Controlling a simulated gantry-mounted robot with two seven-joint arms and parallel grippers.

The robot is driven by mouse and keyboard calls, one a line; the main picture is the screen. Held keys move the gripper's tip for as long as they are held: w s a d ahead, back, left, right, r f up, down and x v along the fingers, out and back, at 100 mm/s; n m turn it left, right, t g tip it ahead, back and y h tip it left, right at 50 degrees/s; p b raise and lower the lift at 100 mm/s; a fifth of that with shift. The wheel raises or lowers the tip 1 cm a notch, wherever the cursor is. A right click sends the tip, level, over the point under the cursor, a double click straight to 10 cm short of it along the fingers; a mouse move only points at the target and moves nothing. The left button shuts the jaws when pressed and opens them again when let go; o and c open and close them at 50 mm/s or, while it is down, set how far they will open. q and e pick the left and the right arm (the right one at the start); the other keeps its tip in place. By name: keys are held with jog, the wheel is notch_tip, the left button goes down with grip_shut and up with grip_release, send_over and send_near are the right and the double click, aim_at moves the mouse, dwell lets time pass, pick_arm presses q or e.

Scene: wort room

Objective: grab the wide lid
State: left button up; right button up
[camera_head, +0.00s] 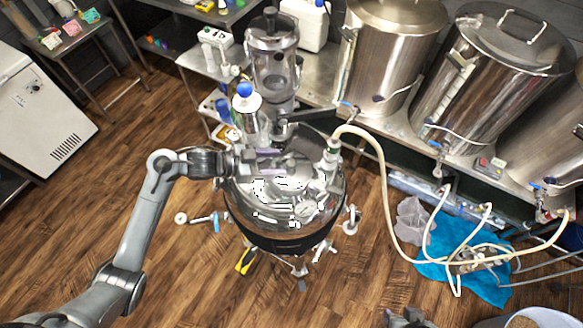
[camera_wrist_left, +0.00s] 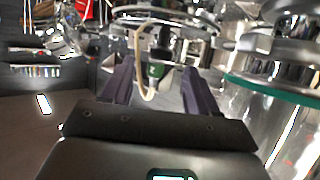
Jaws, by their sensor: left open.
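A shiny domed metal lid (camera_head: 300,205) tops the round steel vessel in the middle of the head view. It is the wide lid nearest my gripper, though I cannot be sure it is the one named. My left gripper (camera_head: 272,161) reaches in from the left over the dome's far left part. Its two dark fingers are apart with nothing gripped between them. In the left wrist view the left gripper (camera_wrist_left: 158,90) shows open, with a pale hose and green fitting (camera_wrist_left: 156,70) beyond the fingers. I cannot tell whether the fingers touch the dome.
A glass-and-steel column (camera_head: 273,60) stands just behind the gripper. A pale hose (camera_head: 384,190) runs from the dome to the right. Large steel kettles stand at the back right, one with a handled lid (camera_head: 513,38). A blue cloth (camera_head: 462,258) lies on the wooden floor.

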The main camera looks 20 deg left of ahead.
aim_at(289, 163)
pick_arm(q)
jog(key=shift+x, duration=2.9)
grip_shut()
